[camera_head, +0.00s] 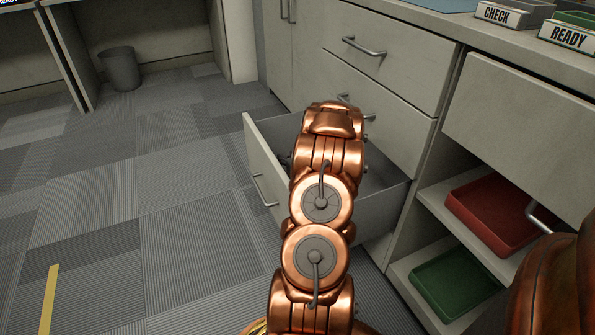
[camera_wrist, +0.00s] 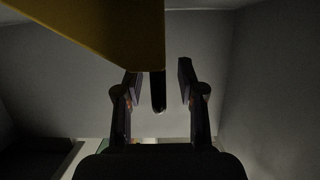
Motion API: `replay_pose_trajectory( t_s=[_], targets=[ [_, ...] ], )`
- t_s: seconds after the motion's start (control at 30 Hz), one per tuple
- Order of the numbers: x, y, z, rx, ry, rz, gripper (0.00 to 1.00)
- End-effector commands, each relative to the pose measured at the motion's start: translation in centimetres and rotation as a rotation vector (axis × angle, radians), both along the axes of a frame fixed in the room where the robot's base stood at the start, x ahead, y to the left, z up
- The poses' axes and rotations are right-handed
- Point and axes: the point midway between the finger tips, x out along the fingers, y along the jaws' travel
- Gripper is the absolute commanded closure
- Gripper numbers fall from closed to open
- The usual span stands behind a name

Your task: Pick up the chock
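In the wrist view, a large dull yellow body (camera_wrist: 115,28), which looks like the chock, fills the upper left, cut off by the frame's top edge. A dark rounded peg (camera_wrist: 158,92) shows just below its lower right corner; I cannot tell whether it is part of it. My gripper (camera_wrist: 160,88) is open, with one finger on each side of the peg and gaps visible to both. In the head view, my copper arm reaches into the open drawer (camera_head: 262,165) and hides my gripper and the yellow body.
Grey walls surround my gripper in the wrist view. Right of the drawer, open shelves hold a red tray (camera_head: 490,215) and a green tray (camera_head: 455,283). The counter carries bins labelled CHECK (camera_head: 497,14) and READY (camera_head: 568,37). Carpet is clear at left, with a bin (camera_head: 120,70) farther back.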

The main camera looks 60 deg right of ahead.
Motion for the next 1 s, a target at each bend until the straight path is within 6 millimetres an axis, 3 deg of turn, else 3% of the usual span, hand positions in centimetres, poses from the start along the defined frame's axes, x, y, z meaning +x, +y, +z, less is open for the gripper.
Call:
replay_pose_trajectory(
  t_s=[0.03,0.37,1.0],
  targets=[
    [0.0,0.0,0.01,0.0,0.0,0.0,0.67],
    [-0.02,0.01,0.0,0.0,0.0,0.0,1.0],
    [-0.02,0.01,0.03,0.0,0.0,0.0,1.0]
  ],
)
